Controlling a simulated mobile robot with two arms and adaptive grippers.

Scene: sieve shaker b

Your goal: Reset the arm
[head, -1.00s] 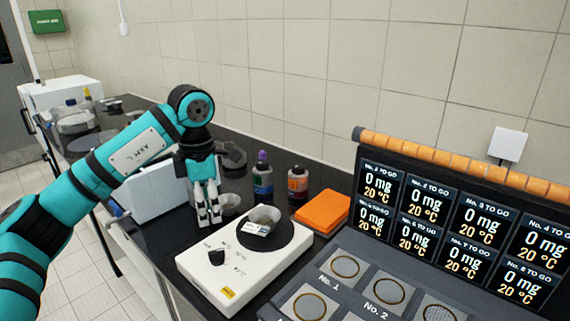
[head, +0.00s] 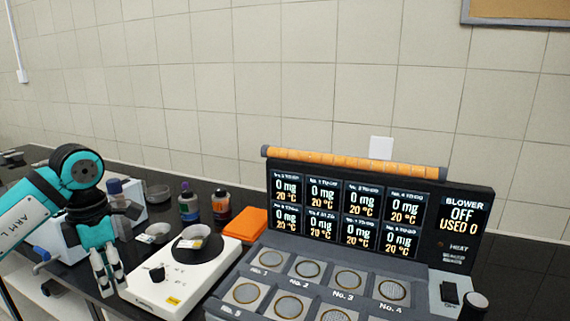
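My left arm comes in from the left edge, and its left gripper (head: 112,284) points down beside the left end of the white balance. Its two fingers stand slightly apart with nothing seen between them. Another small grey bowl (head: 153,233) stands behind the balance's left side. My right gripper is not in view.
The sieve shaker station (head: 330,285) with several round sieves and a display panel (head: 345,212) fills the right. The tiled wall closes the back.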

